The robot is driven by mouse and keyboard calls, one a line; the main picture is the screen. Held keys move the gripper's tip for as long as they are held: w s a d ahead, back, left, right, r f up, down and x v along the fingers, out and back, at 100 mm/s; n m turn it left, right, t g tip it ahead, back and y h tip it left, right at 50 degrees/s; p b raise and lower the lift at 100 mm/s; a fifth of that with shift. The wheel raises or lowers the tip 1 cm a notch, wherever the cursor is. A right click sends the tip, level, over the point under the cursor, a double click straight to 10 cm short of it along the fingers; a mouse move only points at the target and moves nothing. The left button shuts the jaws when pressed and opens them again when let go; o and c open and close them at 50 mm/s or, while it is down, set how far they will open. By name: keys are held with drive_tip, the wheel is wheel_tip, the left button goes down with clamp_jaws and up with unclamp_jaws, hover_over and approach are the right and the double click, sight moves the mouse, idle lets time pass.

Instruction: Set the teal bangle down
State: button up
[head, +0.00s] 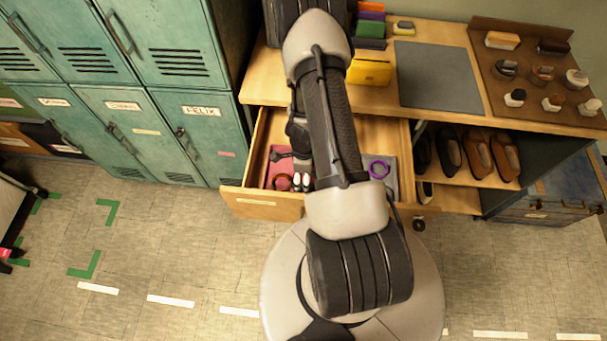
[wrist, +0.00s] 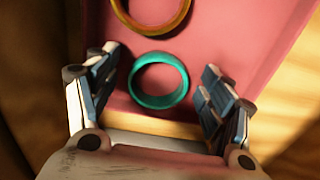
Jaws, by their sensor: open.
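The teal bangle (wrist: 160,102) lies flat on the pink lining of a tray (wrist: 245,40) in the wrist view. My gripper (wrist: 160,65) is open, with one finger on each side of the bangle and a gap showing at both sides. In the head view my gripper (head: 298,182) is low over the pink tray (head: 278,158) in the open drawer. I cannot make out the teal bangle there. An orange-brown bangle (wrist: 184,14) lies just beyond the teal one, partly cut off by the picture's edge.
The drawer (head: 262,204) also holds a grey tray with a purple bangle (head: 379,177) at right. My arm hides the drawer's middle. The bench top has a grey mat (head: 437,77) and a brown display board (head: 490,75). Shoes (head: 478,155) stand on the shelf below.

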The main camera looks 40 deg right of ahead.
wheel_tip(320, 180, up, 12)
drive_tip(key=r+p, duration=0.1)
drive_tip(key=p, duration=1.1)
drive_tip(key=w+a+r+n+t, duration=0.1)
drive_tip(key=w+a+r+n, duration=0.25)
drive_tip(key=r, duration=0.55)
drive_tip(key=w+a+r+n+t+y, duration=0.15)
drive_tip(key=a+r+n, duration=0.3)
drive_tip(key=r, duration=0.45)
drive_tip(key=w+a+r+n+t+h, duration=0.1)
drive_tip(key=w+a+r+n, duration=0.25)
drive_tip(key=r, duration=0.55)
drive_tip(key=s+a+r+n, duration=0.4)
drive_tip(key=r+n, duration=0.1)
drive_tip(key=r, duration=0.2)
drive_tip(key=s+a+r+n, duration=0.3)
drive_tip(key=s+r+n, duration=0.1)
drive_tip(key=r, duration=0.2)
drive_tip(key=s+a+r+n+t, duration=0.1)
drive_tip(key=s+r+n, duration=0.4)
drive_tip(key=s, duration=0.5)
drive_tip(key=shift+s+a+r+n, duration=0.2)
drive_tip(key=shift+s+r+n, duration=0.1)
drive_tip(key=shift+n, duration=0.85)
drive_tip(key=shift+w, duration=0.1)
